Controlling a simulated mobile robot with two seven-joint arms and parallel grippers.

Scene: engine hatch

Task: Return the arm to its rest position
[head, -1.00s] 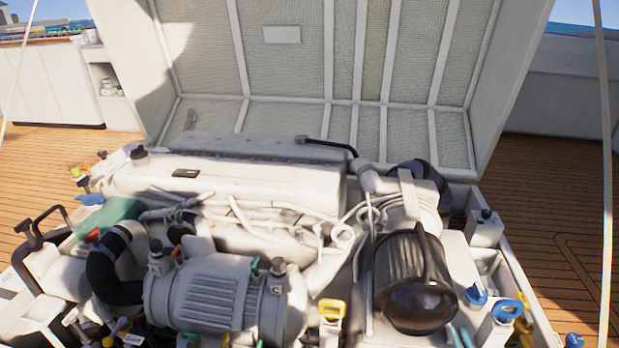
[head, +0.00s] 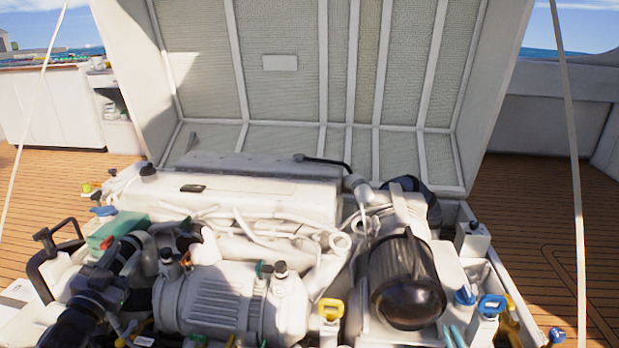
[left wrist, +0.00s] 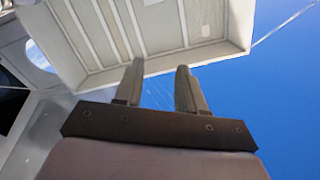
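My left arm comes in dark at the lower left of the head view, in front of the engine. My left gripper (head: 118,258) is over the engine's left side, near the black hose and the green box, and its fingertips are hard to make out there. In the left wrist view the gripper (left wrist: 159,72) points up towards the hatch lid (left wrist: 195,22) and blue sky. Its two fingers stand apart with nothing between them. My right gripper is not in view.
The white engine (head: 240,195) fills the open hatch, with a ribbed cylinder (head: 215,300) and a black filter housing (head: 405,270) in front. The raised lid (head: 280,95) stands behind. Open wooden deck (head: 525,215) lies right. Thin lines run down both sides.

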